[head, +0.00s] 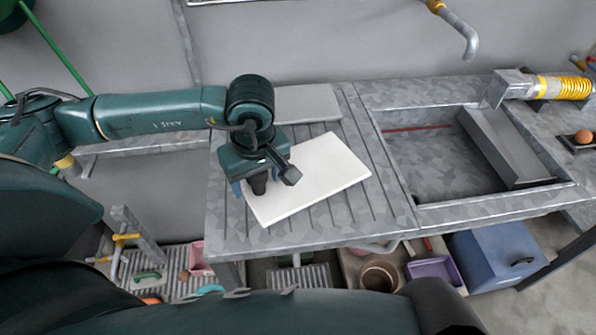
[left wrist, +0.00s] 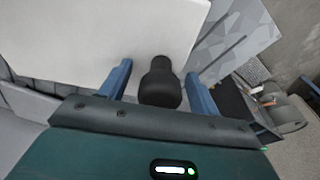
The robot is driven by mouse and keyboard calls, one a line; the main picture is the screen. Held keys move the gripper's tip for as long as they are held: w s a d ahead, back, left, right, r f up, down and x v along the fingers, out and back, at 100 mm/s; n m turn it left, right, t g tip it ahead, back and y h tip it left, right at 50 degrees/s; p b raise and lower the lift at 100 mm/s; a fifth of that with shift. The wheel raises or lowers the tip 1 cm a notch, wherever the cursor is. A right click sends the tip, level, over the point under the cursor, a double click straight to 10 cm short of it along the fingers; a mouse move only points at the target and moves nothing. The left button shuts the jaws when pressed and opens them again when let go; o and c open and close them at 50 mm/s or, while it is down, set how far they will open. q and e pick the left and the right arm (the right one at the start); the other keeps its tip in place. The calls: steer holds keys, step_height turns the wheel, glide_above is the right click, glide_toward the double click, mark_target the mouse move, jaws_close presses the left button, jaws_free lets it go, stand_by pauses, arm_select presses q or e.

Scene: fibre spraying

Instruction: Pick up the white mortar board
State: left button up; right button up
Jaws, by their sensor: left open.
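The white mortar board (head: 322,175) lies tilted at an angle on the grooved left part of the metal counter in the head view. In the left wrist view the board (left wrist: 80,38) fills the upper left, with a black knob-like handle (left wrist: 160,84) in front of it. My left gripper (head: 258,187) is over the board's left end. Its two blue fingers (left wrist: 162,88) are apart, one on each side of the black handle. I cannot tell whether either finger touches it. My right gripper is not in view.
A grey slab (head: 308,101) lies at the back of the counter (head: 300,238). A sink basin (head: 425,165) is to the right, with a yellow hose (head: 562,87) beyond it. Below are a blue box (head: 495,255), a purple tray (head: 434,270) and a pot (head: 378,277).

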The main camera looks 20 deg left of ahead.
arm_select(q)
steer(key=shift+c, duration=0.2)
steer(key=c, duration=1.2)
steer(key=shift+r, duration=0.2)
